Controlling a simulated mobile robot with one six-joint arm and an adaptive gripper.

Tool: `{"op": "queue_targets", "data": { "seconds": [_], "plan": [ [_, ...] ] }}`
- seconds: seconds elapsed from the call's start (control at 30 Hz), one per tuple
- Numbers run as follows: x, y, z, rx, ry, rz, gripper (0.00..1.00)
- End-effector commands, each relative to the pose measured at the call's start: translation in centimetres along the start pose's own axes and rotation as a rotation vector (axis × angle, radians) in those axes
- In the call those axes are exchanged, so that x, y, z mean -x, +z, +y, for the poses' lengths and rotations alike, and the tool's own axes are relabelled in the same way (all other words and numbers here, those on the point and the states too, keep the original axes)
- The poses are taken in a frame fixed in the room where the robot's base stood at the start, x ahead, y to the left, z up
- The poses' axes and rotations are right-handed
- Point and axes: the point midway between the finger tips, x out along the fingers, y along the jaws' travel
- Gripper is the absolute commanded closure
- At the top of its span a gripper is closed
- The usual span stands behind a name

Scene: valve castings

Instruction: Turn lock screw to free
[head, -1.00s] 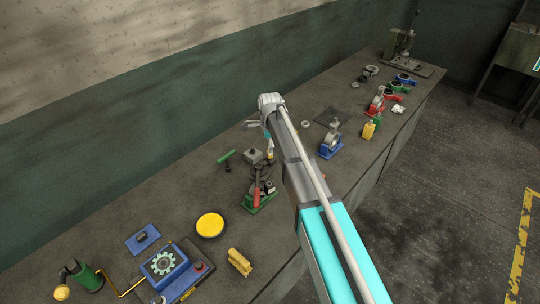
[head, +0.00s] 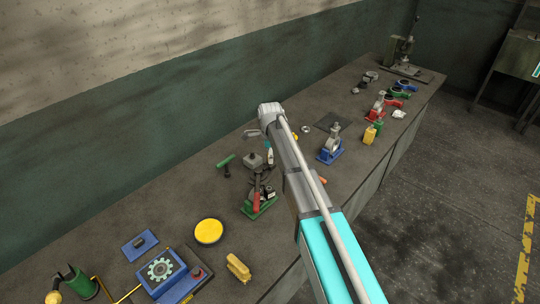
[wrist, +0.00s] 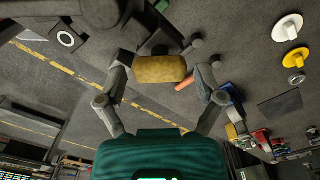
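In the wrist view my gripper (wrist: 160,75) has its two grey fingers spread wide. A worn yellow, rounded block (wrist: 160,69) shows between the fingertips, with a gap visible on each side. In the head view my arm hides the gripper's fingers; only the grey wrist (head: 270,112) shows. A small fixture with a green base (head: 262,207), a red handle (head: 256,201) and dark parts stands left of my arm. I cannot pick out the lock screw for certain in either view.
A yellow disc (head: 208,231), a yellow block (head: 238,268) and a blue gear box (head: 162,271) lie nearer. The bench (head: 160,205) has bare patches between.

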Motion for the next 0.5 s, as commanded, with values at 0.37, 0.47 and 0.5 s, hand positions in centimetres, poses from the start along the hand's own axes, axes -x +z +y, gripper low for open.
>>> {"op": "queue_targets", "data": {
  "seconds": [0.37, 0.47, 0.5],
  "plan": [
    [-0.01, 0.0, 0.0, 0.001, 0.0, 0.0, 0.79],
    [-0.01, 0.0, 0.01, 0.007, 0.0, 0.0, 0.79],
    [-0.01, 0.0, 0.01, 0.012, 0.0, 0.0, 0.79]
  ]
}}
